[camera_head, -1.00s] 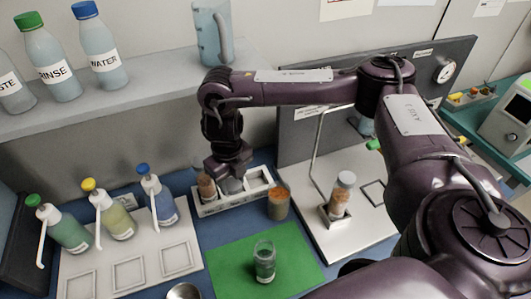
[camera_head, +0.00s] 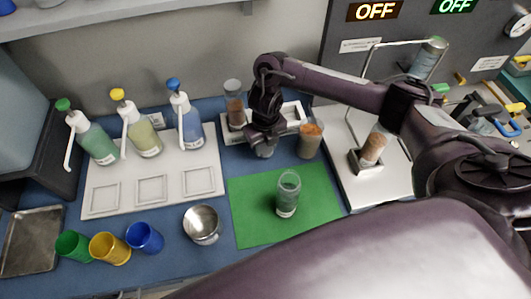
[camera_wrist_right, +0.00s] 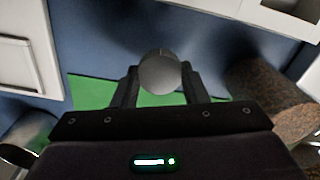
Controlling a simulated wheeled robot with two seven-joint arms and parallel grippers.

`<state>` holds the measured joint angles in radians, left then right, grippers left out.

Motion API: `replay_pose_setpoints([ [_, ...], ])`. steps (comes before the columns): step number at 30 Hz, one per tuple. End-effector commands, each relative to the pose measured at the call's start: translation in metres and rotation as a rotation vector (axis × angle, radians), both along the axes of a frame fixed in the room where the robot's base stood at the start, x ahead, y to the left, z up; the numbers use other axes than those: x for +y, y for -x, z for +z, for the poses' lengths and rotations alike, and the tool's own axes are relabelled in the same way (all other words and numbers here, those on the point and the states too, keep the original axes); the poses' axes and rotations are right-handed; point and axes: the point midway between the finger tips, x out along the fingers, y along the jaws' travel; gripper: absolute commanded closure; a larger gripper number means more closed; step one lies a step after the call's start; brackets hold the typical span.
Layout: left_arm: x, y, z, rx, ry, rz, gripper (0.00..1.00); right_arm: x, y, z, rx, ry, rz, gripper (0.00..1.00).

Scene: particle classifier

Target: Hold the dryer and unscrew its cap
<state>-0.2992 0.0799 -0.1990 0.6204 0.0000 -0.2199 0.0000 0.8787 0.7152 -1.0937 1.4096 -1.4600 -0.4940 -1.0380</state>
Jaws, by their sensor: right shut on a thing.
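My right gripper (camera_head: 266,138) points down in front of the white rack (camera_head: 290,112). It is shut on a small grey round piece (camera_head: 264,152). In the right wrist view that piece (camera_wrist_right: 159,72) sits between the two fingers. Whether it is a cap or the top of a container I cannot tell. A brown-filled container with a grey top (camera_head: 235,103) stands in the rack's left end. A jar of brown material (camera_head: 311,140) stands right of the gripper. Another brown-filled container (camera_head: 373,148) stands in a holder at the right. Which one is the dryer is unclear. My left gripper is not visible.
A green mat (camera_head: 320,225) carries a clear-topped jar (camera_head: 288,193). A metal bowl (camera_head: 201,224), coloured cups (camera_head: 110,248) and a metal tray (camera_head: 32,240) lie front left. Squeeze bottles (camera_head: 141,135) stand on a white board (camera_head: 200,160). My right arm covers the lower right.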

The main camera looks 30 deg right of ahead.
Motion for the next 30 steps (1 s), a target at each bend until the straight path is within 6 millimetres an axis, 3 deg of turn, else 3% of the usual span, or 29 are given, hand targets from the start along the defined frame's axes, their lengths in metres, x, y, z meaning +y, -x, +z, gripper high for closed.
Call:
replay_pose_setpoints([
  [1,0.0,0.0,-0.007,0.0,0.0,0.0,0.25,0.001,0.002,-0.013,0.006,-0.001,0.0,0.88],
  [6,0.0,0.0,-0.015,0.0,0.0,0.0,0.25,0.001,0.002,-0.033,0.004,-0.001,0.0,0.88],
  [19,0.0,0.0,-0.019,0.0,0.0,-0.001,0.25,0.0,0.001,-0.038,0.002,0.0,0.001,0.88],
  [20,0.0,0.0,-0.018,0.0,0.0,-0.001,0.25,0.0,0.001,-0.037,0.002,0.0,0.001,0.58],
  [21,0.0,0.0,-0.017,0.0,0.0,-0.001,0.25,0.0,0.001,-0.036,0.002,0.0,0.001,0.53],
  [24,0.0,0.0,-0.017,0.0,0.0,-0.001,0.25,0.0,0.001,-0.036,0.002,0.0,0.001,0.4],
  [30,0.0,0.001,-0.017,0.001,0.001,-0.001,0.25,0.0,0.001,-0.036,0.002,0.0,0.001,0.39],
])
